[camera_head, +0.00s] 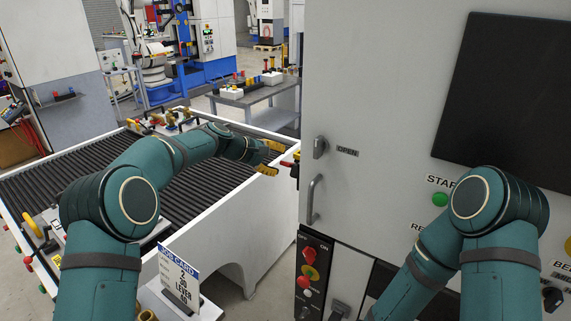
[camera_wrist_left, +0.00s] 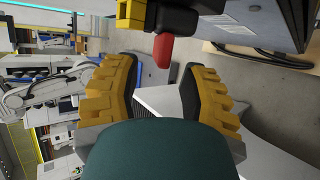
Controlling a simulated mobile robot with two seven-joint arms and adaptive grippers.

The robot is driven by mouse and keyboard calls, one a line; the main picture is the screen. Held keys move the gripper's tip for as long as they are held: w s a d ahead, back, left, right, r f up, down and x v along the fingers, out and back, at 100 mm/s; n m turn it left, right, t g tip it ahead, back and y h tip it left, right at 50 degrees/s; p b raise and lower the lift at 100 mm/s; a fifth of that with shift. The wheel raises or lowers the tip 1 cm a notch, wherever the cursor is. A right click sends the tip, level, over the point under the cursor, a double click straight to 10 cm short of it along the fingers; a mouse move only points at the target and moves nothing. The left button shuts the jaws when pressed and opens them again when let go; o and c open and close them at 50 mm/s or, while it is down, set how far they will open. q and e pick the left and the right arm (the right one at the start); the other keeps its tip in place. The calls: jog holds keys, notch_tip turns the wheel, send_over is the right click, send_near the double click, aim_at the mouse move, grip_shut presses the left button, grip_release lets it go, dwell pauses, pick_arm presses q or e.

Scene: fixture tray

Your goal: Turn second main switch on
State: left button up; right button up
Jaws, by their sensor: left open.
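A red-tipped lever (camera_head: 287,164) sticks out from the side of the grey machine cabinet (camera_head: 380,60). In the left wrist view its red handle (camera_wrist_left: 163,50) comes from a black and yellow mount (camera_wrist_left: 150,15). My left gripper (camera_head: 279,159) is open, with its yellow fingers in front of the lever. In the left wrist view the handle lies between the two fingertips (camera_wrist_left: 160,72), nearer the far end, and I cannot tell whether it touches them. My right gripper is out of view.
A roller conveyor (camera_head: 90,160) with white side walls lies under my left arm. A job card (camera_head: 178,278) reading "2", "LEVER" stands at the front. The cabinet has a grey door handle (camera_head: 314,199) and a green start button (camera_head: 440,199). A grey workbench (camera_head: 255,100) stands behind.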

pick_arm(q)
jog(key=v, duration=0.7)
jog(key=shift+d, duration=0.15)
